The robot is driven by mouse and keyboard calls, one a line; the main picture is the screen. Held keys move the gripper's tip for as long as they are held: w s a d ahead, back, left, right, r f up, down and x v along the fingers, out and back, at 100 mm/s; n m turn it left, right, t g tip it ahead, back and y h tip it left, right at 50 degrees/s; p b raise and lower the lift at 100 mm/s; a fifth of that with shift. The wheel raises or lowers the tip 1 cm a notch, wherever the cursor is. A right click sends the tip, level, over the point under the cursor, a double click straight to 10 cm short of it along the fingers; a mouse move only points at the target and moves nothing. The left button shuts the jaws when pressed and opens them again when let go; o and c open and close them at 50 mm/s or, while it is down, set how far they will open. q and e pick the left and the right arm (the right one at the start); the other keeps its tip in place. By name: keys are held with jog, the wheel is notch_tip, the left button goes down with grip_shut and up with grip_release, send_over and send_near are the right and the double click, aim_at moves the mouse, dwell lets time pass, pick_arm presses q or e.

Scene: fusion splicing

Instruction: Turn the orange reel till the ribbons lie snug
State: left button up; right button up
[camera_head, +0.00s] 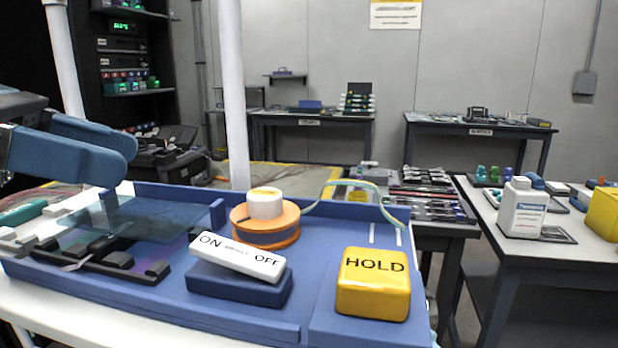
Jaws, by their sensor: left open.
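A thin pale green and pinkish ribbon (350,184) arcs from the reel to the right, over the tray's back wall. My left gripper (130,155) comes in from the left edge, above the tray's left end. It is open, apart from the reel, and I see nothing between its fingers. My right gripper is not in view.
A white ON/OFF rocker (238,257) on a blue base stands in front of the reel. A yellow HOLD block (373,284) is at right. Black clamps (103,258) and a translucent panel (135,218) fill the tray's left. A white pole (233,95) rises behind.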

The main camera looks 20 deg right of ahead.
aim_at(262, 192)
pick_arm(q)
jog(key=x, duration=1.4)
jog(key=shift+r, duration=0.1)
jog(key=shift+c, duration=0.3)
jog(key=shift+w, duration=0.1)
jog(key=c, duration=1)
